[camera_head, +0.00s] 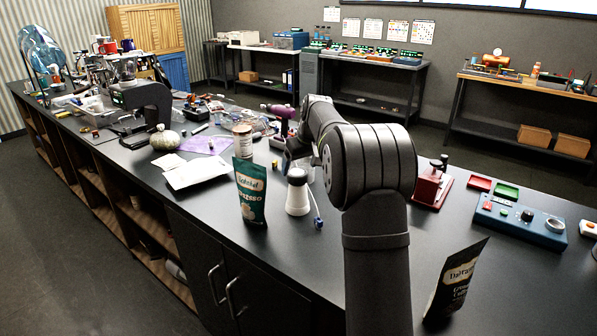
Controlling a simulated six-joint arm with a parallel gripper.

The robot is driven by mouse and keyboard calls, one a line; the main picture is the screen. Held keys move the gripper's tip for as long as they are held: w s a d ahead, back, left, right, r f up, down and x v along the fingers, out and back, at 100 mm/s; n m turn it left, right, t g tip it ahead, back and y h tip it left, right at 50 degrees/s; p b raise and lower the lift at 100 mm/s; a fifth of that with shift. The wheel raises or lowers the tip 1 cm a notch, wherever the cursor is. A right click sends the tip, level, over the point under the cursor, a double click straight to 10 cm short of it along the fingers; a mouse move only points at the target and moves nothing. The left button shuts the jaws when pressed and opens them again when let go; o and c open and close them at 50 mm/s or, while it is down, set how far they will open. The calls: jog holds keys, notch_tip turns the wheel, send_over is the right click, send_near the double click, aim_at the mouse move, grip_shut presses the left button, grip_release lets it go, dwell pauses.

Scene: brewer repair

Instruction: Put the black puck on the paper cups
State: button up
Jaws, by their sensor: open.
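A white, cup-shaped stack (298,201), which looks like the paper cups, stands upright on the black counter in the middle of the view. I cannot tell whether the black puck is part of this; I cannot pick out the puck clearly elsewhere. My gripper (291,158) is open, just above and behind the top of the white stack. My own arm hides part of the gripper and the counter to its right. I see nothing held between the fingers.
A green coffee bag (250,192) stands close left of the stack. A black bag (455,281) stands at the front right. A red device (432,187) and a blue control box (520,222) stand to the right. White packets (197,171) lie left. The counter's front edge is near.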

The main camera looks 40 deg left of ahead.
aim_at(298, 173)
jog(key=v, duration=0.8)
jog(key=shift+d+r, duration=0.2)
jog(key=shift+r, duration=0.1)
jog(key=shift+s, duration=0.1)
jog(key=x, duration=1.3)
jog(key=shift+r, duration=0.1)
notch_tip(298, 173, up, 3)
jog(key=shift+r, duration=0.6)
jog(key=shift+f, duration=0.1)
